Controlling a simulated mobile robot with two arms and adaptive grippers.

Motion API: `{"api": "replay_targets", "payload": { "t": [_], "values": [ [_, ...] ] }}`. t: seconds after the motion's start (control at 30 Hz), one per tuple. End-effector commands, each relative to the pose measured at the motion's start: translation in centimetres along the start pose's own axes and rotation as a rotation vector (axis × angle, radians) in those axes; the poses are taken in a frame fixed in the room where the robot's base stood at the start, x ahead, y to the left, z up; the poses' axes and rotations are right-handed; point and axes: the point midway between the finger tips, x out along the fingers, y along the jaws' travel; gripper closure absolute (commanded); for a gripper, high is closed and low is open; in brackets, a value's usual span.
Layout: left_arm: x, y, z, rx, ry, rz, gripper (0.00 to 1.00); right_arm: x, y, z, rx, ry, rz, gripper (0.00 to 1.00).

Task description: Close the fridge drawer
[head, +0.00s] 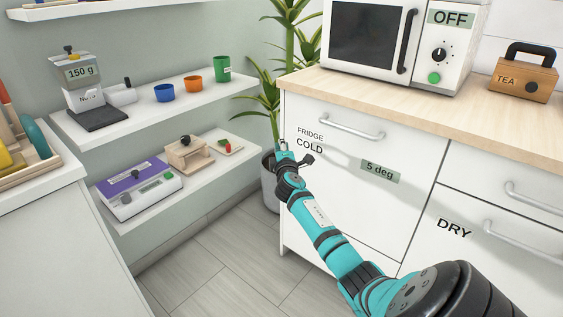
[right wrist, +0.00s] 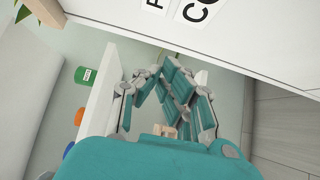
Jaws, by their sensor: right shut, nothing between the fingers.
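The fridge drawer (head: 340,165) has a tall white front marked "FRIDGE COLD", with a silver bar handle (head: 352,127) near its top and a green "5 deg" label (head: 380,171). Its front looks about flush with the cabinet under the counter; a small gap is hard to rule out. In the right wrist view the drawer front (right wrist: 240,35) with its lettering fills the top right. My right gripper (head: 283,148) is shut and empty by the front's left edge, left of the lettering and handle. Contact cannot be told. It also shows in the right wrist view (right wrist: 163,78). My left gripper is not in view.
The wooden counter (head: 310,84) above holds a microwave (head: 400,40) and a tea box (head: 524,76). A "DRY" drawer (head: 475,250) is at right. Wall shelves (head: 135,118) with cups and a scale stand left; a potted plant (head: 270,185) is behind my gripper. Floor between is clear.

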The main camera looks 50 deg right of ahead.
Motion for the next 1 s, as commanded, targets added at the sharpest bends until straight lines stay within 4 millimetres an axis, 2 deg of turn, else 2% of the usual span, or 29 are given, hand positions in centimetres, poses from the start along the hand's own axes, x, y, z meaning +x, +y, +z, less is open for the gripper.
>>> {"api": "replay_targets", "payload": {
  "t": [0.1, 0.43, 0.6, 0.87, 0.93, 1.0],
  "values": [
    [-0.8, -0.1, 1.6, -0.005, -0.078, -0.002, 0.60, -1.4, -0.1, 0.1, -0.002, 0.000, -0.005, 1.00],
    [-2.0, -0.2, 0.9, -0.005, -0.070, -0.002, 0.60, -7.1, -0.1, 0.0, -0.001, 0.001, -0.005, 1.00],
    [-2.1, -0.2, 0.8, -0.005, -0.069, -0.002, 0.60, -8.4, -0.2, 0.0, -0.001, 0.000, -0.004, 1.00],
    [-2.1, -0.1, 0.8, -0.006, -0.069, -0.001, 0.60, -8.7, -0.3, -0.1, 0.003, 0.000, -0.007, 1.00],
    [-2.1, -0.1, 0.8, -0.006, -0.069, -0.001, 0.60, -9.5, -1.0, -0.3, 0.029, -0.002, -0.029, 1.00],
    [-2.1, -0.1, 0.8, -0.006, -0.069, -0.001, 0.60, -11.4, -2.5, -0.9, 0.088, -0.008, -0.079, 1.00]
  ]
}}
